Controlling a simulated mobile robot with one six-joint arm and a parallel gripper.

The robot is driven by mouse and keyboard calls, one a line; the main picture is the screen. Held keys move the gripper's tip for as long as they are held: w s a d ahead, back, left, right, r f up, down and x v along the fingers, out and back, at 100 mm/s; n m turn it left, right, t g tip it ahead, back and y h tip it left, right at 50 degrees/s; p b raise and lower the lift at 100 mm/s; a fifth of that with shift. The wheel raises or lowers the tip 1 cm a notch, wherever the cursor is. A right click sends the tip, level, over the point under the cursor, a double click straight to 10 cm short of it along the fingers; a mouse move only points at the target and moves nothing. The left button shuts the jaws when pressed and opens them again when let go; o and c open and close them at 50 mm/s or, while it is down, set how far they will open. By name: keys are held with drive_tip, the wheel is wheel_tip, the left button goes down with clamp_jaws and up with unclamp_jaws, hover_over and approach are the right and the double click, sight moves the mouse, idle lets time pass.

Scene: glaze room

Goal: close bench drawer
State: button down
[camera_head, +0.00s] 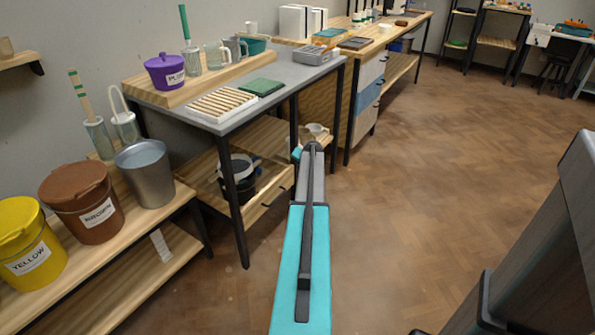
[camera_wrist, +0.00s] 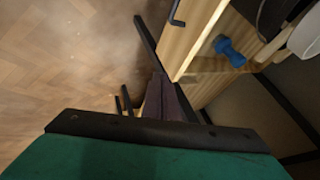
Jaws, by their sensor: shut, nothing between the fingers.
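The bench drawer (camera_head: 264,197) is a low wooden box under the grey-topped bench, with a black handle on its front. It stands open enough that its inside shows. In the wrist view its pale wooden front (camera_wrist: 191,38) is at upper centre, with the handle at the top. My gripper (camera_wrist: 158,78) has its dark fingers together, empty, close to the near end of the drawer front. I cannot tell whether they touch it. In the head view my arm hides the fingers.
A black bucket (camera_head: 238,172) is in the drawer area, and a blue object (camera_wrist: 229,51) lies inside. The grey bench (camera_head: 285,72) has black legs beside the drawer. A shelf with buckets (camera_head: 88,204) stands at left. Open floor (camera_head: 430,150) lies to the right.

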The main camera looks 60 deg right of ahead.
drive_tip(key=v, duration=0.4)
idle(0.7)
